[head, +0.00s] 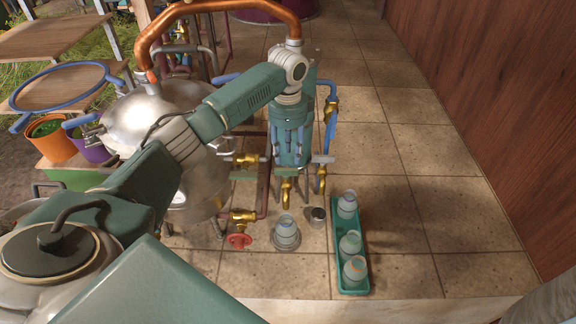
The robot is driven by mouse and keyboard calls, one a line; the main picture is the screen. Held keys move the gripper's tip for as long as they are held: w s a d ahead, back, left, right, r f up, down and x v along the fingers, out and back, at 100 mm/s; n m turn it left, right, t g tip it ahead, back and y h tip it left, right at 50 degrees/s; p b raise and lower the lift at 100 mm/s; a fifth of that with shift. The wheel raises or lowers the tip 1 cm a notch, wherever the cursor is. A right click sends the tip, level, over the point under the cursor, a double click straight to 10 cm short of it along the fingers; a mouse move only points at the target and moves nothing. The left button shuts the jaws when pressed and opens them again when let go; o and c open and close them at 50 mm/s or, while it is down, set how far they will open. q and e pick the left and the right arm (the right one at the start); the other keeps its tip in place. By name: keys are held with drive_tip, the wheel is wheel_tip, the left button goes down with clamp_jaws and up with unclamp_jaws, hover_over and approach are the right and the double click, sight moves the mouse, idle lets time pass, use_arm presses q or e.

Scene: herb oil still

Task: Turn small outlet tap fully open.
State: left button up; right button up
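Two small brass taps hang low at the front of the teal cylinder (309,92) in the head view. One brass spout (287,188) is above a glass jar; the other brass tap (320,178) is just to its right. I cannot tell for certain which is the small outlet tap, nor how far either is turned. My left arm reaches across from the lower left. Its gripper (291,150) points down in front of the cylinder, above the taps. Its teal parts blend with the cylinder, so finger opening and contact are unclear. My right gripper is not in view.
A jar (285,228) stands on a round base, beside a small metal cup (317,216). A green tray (345,268) holds three jars. A brass valve with a red wheel (238,240) is left. The steel still (150,118) is behind my arm. Tiles at right are clear.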

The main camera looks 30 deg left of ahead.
sight(288, 170)
use_arm(q)
wheel_tip(288, 170, down, 7)
drive_tip(key=shift+r+p, duration=0.2)
drive_tip(key=shift+p, duration=0.35)
clamp_jaws()
